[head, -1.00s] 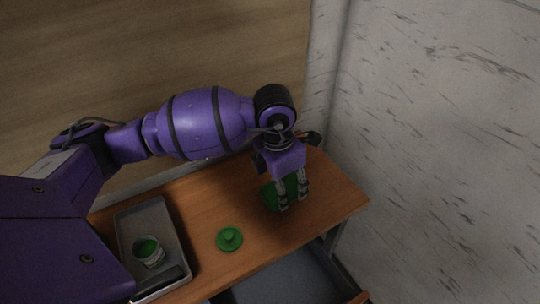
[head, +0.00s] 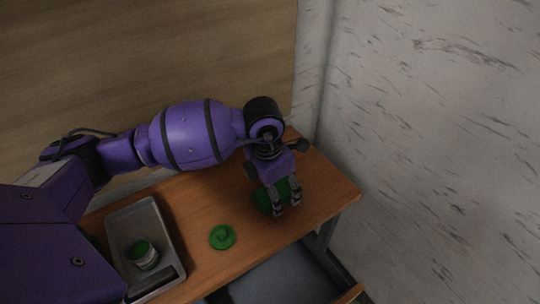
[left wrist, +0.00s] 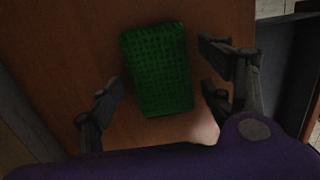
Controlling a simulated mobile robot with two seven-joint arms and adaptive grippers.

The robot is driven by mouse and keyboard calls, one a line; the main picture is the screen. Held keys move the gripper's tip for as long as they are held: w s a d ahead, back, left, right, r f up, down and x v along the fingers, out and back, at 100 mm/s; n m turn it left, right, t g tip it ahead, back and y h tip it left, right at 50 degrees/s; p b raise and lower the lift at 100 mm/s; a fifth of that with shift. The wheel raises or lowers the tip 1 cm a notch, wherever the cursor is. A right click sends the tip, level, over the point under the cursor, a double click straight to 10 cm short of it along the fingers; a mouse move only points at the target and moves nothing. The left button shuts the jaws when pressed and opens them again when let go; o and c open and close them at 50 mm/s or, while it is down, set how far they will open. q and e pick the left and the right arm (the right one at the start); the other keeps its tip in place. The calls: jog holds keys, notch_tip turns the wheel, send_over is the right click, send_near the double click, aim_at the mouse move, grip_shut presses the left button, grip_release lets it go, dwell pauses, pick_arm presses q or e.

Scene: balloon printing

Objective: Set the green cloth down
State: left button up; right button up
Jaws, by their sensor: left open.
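The green cloth (head: 264,200) lies on the wooden table, partly hidden by my left gripper in the head view. In the left wrist view the cloth (left wrist: 158,68) is a flat, textured green rectangle on the brown tabletop. My left gripper (head: 287,207) points down just above or beside the cloth. In the left wrist view its fingers (left wrist: 163,100) are spread wide on either side of the cloth's near end, with nothing between them gripped. I cannot tell how high the fingertips are above the table. My right gripper is not in view.
A green round lid-like piece (head: 222,237) lies on the wooden table (head: 195,205). A grey metal tray (head: 126,217) at left holds a small container (head: 142,254) with green inside and a dark item. An open drawer (head: 270,279) is below the front edge. A wall stands at right.

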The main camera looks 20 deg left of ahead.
pick_arm(q)
jog(key=shift+r, duration=0.15)
notch_tip(320, 180, up, 12)
jog(key=s, duration=0.1)
jog(key=shift+a, duration=0.4)
dwell(0.3)
